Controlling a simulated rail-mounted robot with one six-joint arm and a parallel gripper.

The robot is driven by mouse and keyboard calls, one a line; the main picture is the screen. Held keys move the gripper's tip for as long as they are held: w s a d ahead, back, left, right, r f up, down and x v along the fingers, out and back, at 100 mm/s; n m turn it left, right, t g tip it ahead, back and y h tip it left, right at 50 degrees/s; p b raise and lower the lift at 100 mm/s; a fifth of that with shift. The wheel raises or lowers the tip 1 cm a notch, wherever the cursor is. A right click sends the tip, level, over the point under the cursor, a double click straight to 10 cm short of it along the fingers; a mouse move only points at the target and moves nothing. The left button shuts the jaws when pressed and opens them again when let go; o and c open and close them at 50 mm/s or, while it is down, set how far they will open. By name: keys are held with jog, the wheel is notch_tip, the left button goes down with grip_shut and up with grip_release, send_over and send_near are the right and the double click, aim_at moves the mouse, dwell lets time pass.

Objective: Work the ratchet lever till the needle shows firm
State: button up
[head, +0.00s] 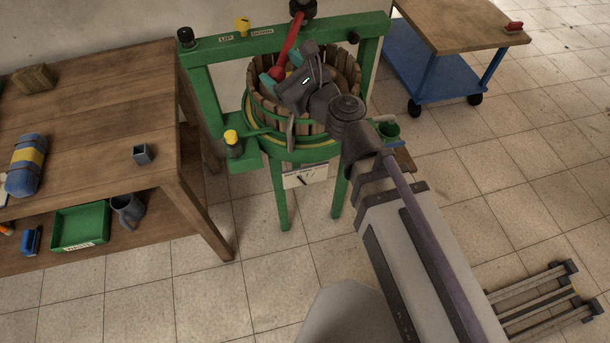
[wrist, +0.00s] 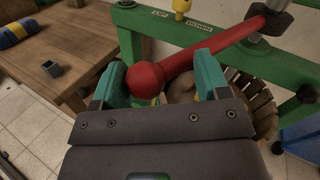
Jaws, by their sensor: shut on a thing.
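The ratchet lever (head: 289,45) is a red bar. It runs from a dark hub (head: 303,9) on the green press frame (head: 345,28) down to a red ball end. My gripper (head: 282,70) is shut on the ball end, its teal fingers on either side. In the wrist view the red ball (wrist: 145,79) sits between the fingers, nearer the left one. The slatted wooden basket (head: 264,106) stands below, partly hidden by my gripper. A white gauge plate (head: 305,177) with a dark needle hangs under the basket; its reading is too small to tell.
A yellow selector knob (head: 242,25) sits on the beam by UP and DOWN labels. A wooden bench (head: 110,100) stands left, with a small grey cup (head: 142,154). A blue cart (head: 430,78) stands right. The tiled floor in front is mostly clear.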

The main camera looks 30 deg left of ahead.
jog(key=w+d, duration=0.1)
jog(key=d, duration=0.1)
jog(key=w+d, duration=0.1)
jog(key=d, duration=0.1)
jog(key=w+d, duration=0.1)
jog(key=d, duration=0.1)
jog(key=shift+w+d, duration=0.3)
jog(key=shift+w, duration=0.05)
jog(key=shift+c, duration=1.3)
jog(key=shift+d, duration=0.1)
jog(key=w+d, duration=0.5)
jog(key=shift+f, duration=0.1)
jog(key=shift+c, duration=1.4)
jog(key=shift+a, duration=0.1)
jog(key=w+d, duration=0.1)
jog(key=w, duration=0.1)
jog(key=w+d, duration=0.1)
jog(key=shift+w+d, duration=0.1)
jog(key=shift+w, duration=0.25)
jog(key=shift+c, duration=0.2)
jog(key=shift+s, duration=0.1)
